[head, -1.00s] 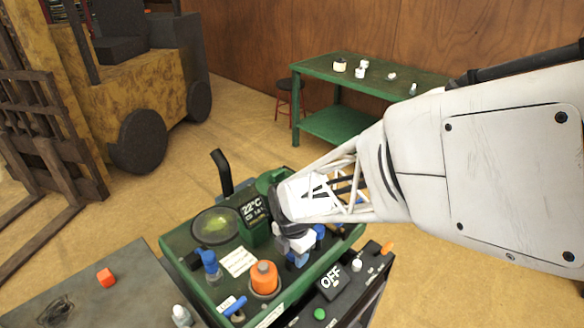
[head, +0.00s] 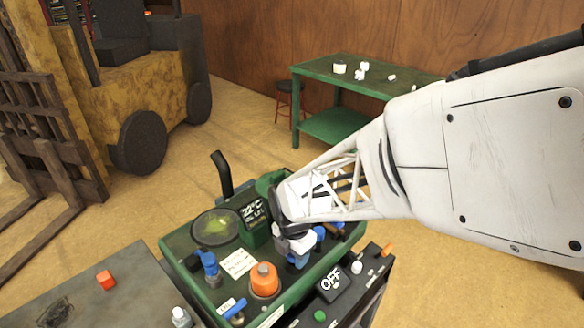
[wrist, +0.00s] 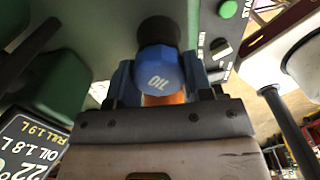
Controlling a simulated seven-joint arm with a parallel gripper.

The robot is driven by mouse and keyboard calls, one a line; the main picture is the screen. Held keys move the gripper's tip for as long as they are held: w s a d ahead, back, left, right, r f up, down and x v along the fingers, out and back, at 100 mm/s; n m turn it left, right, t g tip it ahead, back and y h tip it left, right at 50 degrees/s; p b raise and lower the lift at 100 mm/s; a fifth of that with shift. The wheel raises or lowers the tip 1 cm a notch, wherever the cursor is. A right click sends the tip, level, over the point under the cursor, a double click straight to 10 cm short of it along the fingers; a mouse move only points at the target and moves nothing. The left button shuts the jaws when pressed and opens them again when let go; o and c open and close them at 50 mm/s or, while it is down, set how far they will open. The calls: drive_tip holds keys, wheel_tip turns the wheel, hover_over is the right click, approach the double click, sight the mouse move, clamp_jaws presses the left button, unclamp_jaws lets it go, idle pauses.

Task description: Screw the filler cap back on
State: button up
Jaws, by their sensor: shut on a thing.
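The blue filler cap marked OIL (wrist: 160,72) is between the two fingers of my gripper (head: 298,252) in the wrist view. My gripper is shut on it. A dark round neck (wrist: 158,32) shows just beyond the cap, which overlaps it in the picture. I cannot tell whether the cap is seated or threaded on it. In the head view my gripper points down over the right part of the green machine (head: 190,243), and its jaws mostly hide the cap.
An orange knob (head: 264,278) and a blue valve (head: 209,264) stand on the machine near my gripper. A display (head: 253,211) stands behind. A dark panel with an OFF screen (head: 331,284) is at the front right. A green table (head: 330,75) is farther back.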

drive_tip(key=o, duration=1)
drive_tip(key=shift+c, duration=0.2)
drive_tip(key=shift+r, duration=0.15)
drive_tip(key=shift+r, duration=3.85)
